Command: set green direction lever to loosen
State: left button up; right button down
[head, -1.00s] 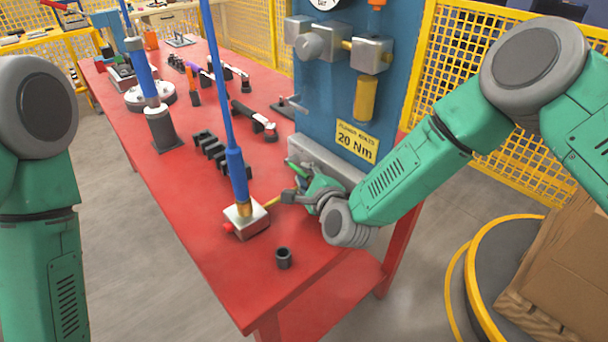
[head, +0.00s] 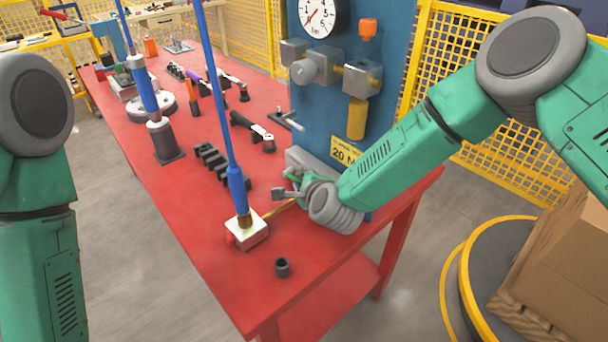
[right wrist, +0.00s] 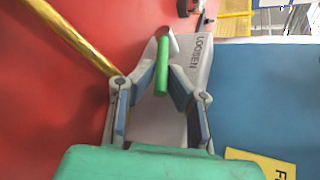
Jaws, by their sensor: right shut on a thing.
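The green direction lever (right wrist: 162,65) stands between the two fingers of my right gripper (right wrist: 163,78) in the right wrist view. The fingers are shut on it near their tips. The lever sits by a grey block (right wrist: 190,88) whose side reads LOOSEN, near that word. In the head view my right gripper (head: 287,188) is at the block (head: 303,158) at the foot of the blue panel, and largely hides the lever. My left arm is at the left edge; its gripper is out of view.
A blue tool (head: 236,180) stands upright in a small metal block (head: 247,232), with a brass rod (head: 280,209) beside my right gripper. A black socket (head: 283,267) is on the red table (head: 225,275). The blue panel (head: 320,100) carries a gauge (head: 320,16).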

aim_at(290, 175)
jog(key=r+g+p, duration=0.1)
jog(key=p, duration=0.1)
jog(key=a+r+g+h+p, duration=0.1)
jog(key=p, duration=0.1)
jog(key=shift+w+a+r+n, duration=0.15)
jog(key=shift+a+n, duration=0.05)
jog(key=shift+n, duration=0.1)
jog(key=shift+w+a+g+h+p, duration=0.1)
jog(key=shift+g+h+p, duration=0.2)
jog(key=shift+g+p, duration=0.7)
jog(key=shift+t, duration=0.3)
jog(key=c, duration=1.9)
grip_release()
jog(key=shift+w+a+f, duration=0.2)
jog(key=shift+a+f, duration=0.05)
jog(key=shift+a, duration=0.05)
jog(key=shift+r, duration=0.1)
jog(key=shift+s+r, duration=0.2)
jog(key=shift+s, duration=0.05)
jog(key=shift+a+v, duration=0.15)
jog(key=shift+v, duration=2.6)
jog(key=shift+a+v, duration=0.15)
jog(key=shift+v, duration=2.6)
